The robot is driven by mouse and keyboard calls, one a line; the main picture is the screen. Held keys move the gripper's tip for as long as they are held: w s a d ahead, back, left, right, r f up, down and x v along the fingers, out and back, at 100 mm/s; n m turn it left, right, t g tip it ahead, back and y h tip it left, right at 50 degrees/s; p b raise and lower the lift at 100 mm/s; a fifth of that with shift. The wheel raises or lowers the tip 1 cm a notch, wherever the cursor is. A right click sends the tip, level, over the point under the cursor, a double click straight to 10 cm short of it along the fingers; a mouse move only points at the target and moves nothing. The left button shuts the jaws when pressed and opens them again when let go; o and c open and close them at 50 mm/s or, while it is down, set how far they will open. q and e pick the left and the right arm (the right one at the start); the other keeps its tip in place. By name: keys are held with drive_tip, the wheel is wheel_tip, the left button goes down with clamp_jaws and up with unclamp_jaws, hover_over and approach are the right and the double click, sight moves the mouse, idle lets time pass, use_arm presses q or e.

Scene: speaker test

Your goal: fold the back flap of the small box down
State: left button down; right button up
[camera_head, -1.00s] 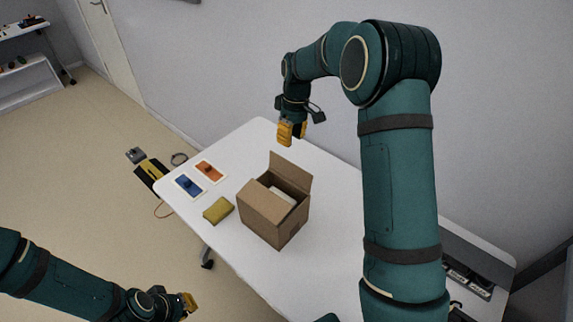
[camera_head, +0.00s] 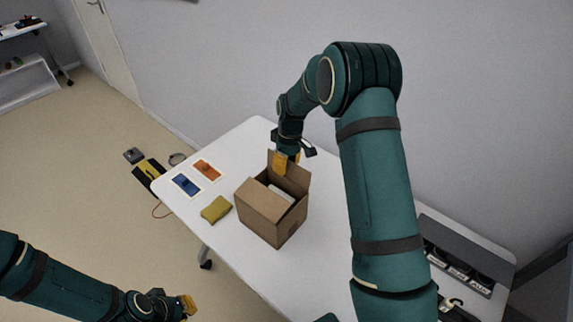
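The small brown cardboard box (camera_head: 265,215) stands on the white table (camera_head: 300,275). Its back flap (camera_head: 297,174) stands up at the rear edge. The near-left flap (camera_head: 262,199) lies inward over part of the opening. A white item (camera_head: 282,193) shows inside. My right gripper (camera_head: 283,163), with yellow fingertips, is at the top of the back flap, with one fingertip in front of it and another showing behind. Whether it touches the flap, and its exact opening, I cannot tell. My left gripper (camera_head: 187,304) hangs low at the lower left, away from the table; its opening is unclear.
A yellow-green block or cloth (camera_head: 216,209) lies left of the box. A blue card (camera_head: 186,184) and an orange card (camera_head: 207,169) lie near the table's left edge. Dark bins with labels (camera_head: 460,268) stand at the right. The near table top is clear.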

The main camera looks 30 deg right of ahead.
sight(285, 177)
clamp_jaws()
drive_tip(key=shift+a, duration=0.15)
drive_tip(key=h, duration=0.1)
drive_tip(key=a+t+h+b, duration=0.1)
drive_tip(key=h, duration=0.1)
drive_tip(key=shift+s+a+f, duration=0.1)
drive_tip(key=shift+s+a, duration=0.15)
drive_tip(key=shift+s, duration=0.1)
drive_tip(key=shift+s+a+f+t+h+b, duration=0.1)
drive_tip(key=shift+a+t+h+b, duration=0.15)
drive_tip(key=shift+t+h+b, duration=0.4)
drive_tip(key=shift+s+a+f+t+h+b, duration=0.15)
drive_tip(key=shift+h+b, duration=0.2)
drive_tip(key=shift+h, duration=0.2)
drive_tip(key=shift+s+a+r+t+h+b, duration=0.1)
drive_tip(key=shift+h+b, duration=0.2)
drive_tip(key=shift+h, duration=0.2)
